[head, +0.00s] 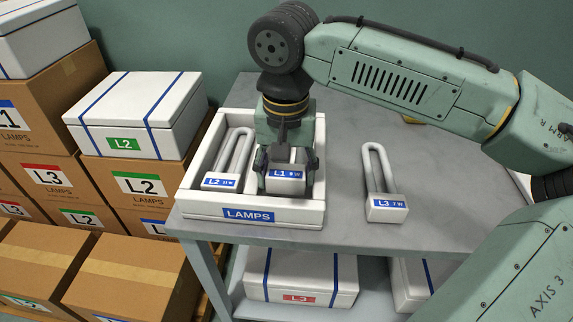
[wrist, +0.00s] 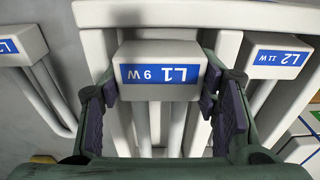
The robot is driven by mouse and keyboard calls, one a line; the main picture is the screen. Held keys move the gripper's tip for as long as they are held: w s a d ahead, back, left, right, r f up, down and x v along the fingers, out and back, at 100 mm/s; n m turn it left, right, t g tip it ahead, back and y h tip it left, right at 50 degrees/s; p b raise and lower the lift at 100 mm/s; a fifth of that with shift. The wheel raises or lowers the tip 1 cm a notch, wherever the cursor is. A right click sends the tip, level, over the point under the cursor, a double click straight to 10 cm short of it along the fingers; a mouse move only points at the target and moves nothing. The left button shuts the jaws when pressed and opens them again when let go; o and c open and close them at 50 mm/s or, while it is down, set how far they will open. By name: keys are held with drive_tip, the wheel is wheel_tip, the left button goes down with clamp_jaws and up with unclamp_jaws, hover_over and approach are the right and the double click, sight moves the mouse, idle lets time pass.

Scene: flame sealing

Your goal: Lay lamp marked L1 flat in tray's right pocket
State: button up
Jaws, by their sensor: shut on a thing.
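The lamp marked L1 (head: 286,183) has a white base with a blue label and is in my gripper (head: 287,170), over the right pocket of the white tray (head: 196,215). In the wrist view my gripper (wrist: 163,105) has its purple pads on both sides of the L1 base (wrist: 160,56), and the lamp's tubes run back between the fingers. I cannot tell whether the lamp touches the pocket floor. The lamp marked L2 (head: 230,160) lies in the tray's left pocket. It also shows in the wrist view (wrist: 278,55).
The lamp marked L3 (head: 384,200) lies on the grey table (head: 430,160) to the right of the tray. White cases (head: 300,275) stand on the shelf below. Cartons (head: 130,270) are stacked left of the table.

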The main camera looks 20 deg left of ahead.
drive_tip(key=shift+f, duration=0.45)
drive_tip(key=o, duration=1.3)
drive_tip(key=shift+o, duration=0.2)
drive_tip(key=c, duration=0.3)
drive_tip(key=shift+c, duration=0.2)
drive_tip(key=shift+r, duration=0.1)
